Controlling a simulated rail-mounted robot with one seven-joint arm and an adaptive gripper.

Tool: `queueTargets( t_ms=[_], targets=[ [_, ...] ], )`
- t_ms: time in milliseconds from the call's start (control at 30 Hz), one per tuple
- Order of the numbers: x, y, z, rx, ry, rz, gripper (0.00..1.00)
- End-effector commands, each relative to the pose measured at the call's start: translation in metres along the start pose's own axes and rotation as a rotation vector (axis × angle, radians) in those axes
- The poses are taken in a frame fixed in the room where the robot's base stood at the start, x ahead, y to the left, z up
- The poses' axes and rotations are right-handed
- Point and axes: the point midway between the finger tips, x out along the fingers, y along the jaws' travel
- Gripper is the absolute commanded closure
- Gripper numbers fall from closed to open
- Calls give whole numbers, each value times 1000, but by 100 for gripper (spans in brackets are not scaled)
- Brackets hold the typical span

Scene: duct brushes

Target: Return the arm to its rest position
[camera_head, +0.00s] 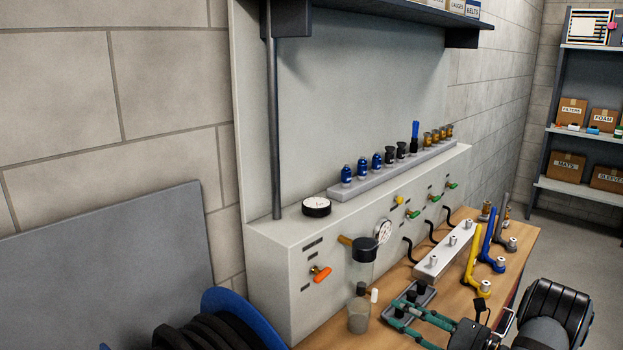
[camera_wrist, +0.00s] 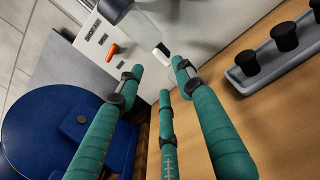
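My gripper (camera_head: 398,312) is at the lower middle of the head view, low over the bench and pointing left. Its green-wrapped fingers also show in the wrist view (camera_wrist: 158,80). They are spread apart, with nothing seen held between them. Beyond the tips hangs a clear bowl with a dark cap (camera_head: 364,250), with a small white piece (camera_head: 374,296) below it. A small grey tray with black knobs (camera_wrist: 284,45) lies right of the fingers in the wrist view. In the head view the fingers partly overlap this tray (camera_head: 422,296).
A grey panel box (camera_head: 285,270) with valves and a gauge stands behind the bench (camera_head: 525,237). A rack (camera_head: 345,191) on it holds blue, black and gold fittings. A white block (camera_head: 440,258) and yellow, blue and grey tools stand right. A blue reel (camera_head: 222,302) is at lower left.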

Motion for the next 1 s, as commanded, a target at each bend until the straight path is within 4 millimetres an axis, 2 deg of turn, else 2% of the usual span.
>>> queueTargets(
  t_ms=[300, 433, 800, 1000],
  targets=[
    [71, 1, 0, 0, 0, 4, 64],
    [68, -1, 10, 170, 0, -4, 64],
    [69, -1, 10, 717, 0, -1, 64],
    [68, -2, 8, 954, -1, -2, 64]
  ],
)
